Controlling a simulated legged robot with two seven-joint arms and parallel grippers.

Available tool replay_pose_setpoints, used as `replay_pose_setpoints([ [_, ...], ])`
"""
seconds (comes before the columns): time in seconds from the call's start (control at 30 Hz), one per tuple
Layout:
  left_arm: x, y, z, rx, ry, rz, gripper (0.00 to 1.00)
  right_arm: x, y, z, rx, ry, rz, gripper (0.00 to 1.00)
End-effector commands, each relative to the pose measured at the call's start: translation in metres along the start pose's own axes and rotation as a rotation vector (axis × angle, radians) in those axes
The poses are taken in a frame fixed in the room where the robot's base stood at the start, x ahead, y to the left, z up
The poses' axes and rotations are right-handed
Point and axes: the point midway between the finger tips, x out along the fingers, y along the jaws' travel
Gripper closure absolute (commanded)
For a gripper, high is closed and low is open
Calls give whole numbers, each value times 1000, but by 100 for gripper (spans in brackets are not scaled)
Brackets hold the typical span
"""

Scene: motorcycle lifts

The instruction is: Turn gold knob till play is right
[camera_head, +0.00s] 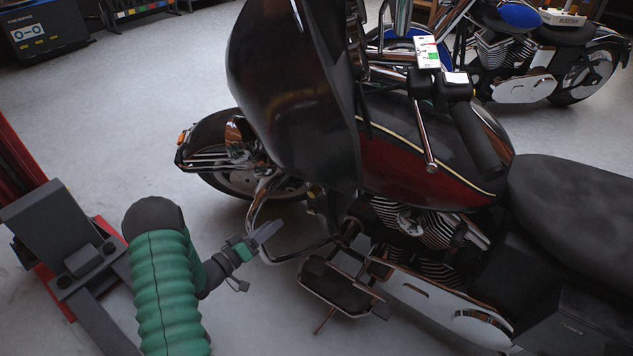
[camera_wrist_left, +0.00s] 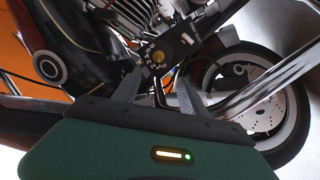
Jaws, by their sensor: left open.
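In the left wrist view, a black plate (camera_wrist_left: 184,40) with white numbers is mounted low by the motorcycle's engine. A small gold knob (camera_wrist_left: 157,68) shows at its lower end, by the numbered dial. My left gripper (camera_wrist_left: 155,84) is open, with one finger on each side below the knob and nothing between them. In the head view, my left gripper (camera_head: 266,234) reaches in from the left beside the chrome engine guard of the dark red and black motorcycle (camera_head: 420,180). I cannot make out the knob there. My right gripper is out of view.
A chrome guard bar (camera_head: 258,205) curves close to my left gripper. A black footboard (camera_head: 338,285) sits to its lower right. A grey and red lift post (camera_head: 62,232) stands at left. A second motorcycle (camera_head: 540,50) is behind. Open floor lies at upper left.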

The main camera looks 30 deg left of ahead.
Motion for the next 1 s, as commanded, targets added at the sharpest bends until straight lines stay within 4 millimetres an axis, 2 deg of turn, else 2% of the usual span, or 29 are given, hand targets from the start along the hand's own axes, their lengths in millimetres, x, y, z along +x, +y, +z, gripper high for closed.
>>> replay_pose_setpoints([
  [0.17, 34, -6, 5, 1, -2, 4, 50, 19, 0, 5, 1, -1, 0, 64],
  [0.3, 72, -12, 6, -5, -1, 4, 50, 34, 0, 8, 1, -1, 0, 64],
  [0.6, 144, -10, 4, -3, -1, 2, 50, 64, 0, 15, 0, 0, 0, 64],
  [0.8, 164, -8, 1, -6, 0, 0, 50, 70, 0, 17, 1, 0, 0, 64],
  [1.0, 165, -8, 0, -8, -1, -1, 50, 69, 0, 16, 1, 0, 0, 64],
])
